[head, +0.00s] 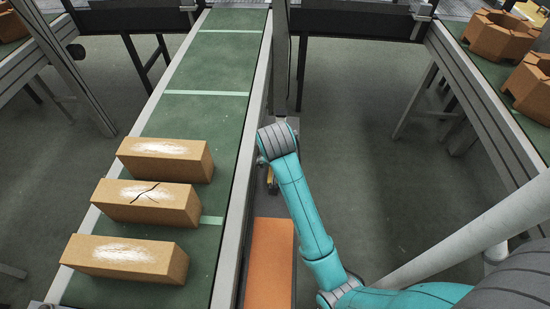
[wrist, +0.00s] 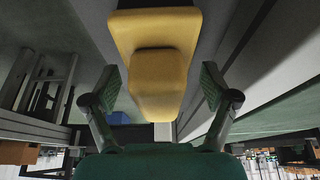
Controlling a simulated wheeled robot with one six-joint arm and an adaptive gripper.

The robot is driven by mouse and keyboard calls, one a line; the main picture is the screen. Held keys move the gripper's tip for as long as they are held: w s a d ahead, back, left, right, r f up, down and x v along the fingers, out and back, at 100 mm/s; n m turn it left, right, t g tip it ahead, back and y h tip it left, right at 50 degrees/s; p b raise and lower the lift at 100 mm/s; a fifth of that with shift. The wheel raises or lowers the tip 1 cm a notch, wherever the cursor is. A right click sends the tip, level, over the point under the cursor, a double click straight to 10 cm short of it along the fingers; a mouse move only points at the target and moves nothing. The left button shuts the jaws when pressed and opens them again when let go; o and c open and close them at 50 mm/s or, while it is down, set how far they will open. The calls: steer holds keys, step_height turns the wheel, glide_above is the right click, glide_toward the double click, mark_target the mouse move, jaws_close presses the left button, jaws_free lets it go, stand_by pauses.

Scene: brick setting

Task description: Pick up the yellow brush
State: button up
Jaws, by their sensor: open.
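The yellow brush (wrist: 155,38) fills the upper middle of the wrist view, with a wide block and a narrower raised part pointing toward my gripper. My gripper (wrist: 160,92) is open, one finger on each side of the brush's narrower part. Gaps show between both fingers and the brush, and nothing is held. In the head view, a small yellow bit (head: 270,183) shows beside the conveyor under my teal arm, probably the brush. My arm hides most of it and the gripper there.
A green conveyor (head: 215,75) with a pale side rail runs left of my arm and carries bricks (head: 148,201), the middle one cracked. An orange surface (head: 268,265) lies beside the rail. Another conveyor (head: 490,85) with shaped bricks stands right. Floor between is clear.

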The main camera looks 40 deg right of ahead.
steer(key=shift+w+d+f, duration=0.1)
steer(key=shift+d+f, duration=0.05)
steer(key=shift+f, duration=0.4)
steer(key=c, duration=1.4)
steer(key=shift+r, duration=0.1)
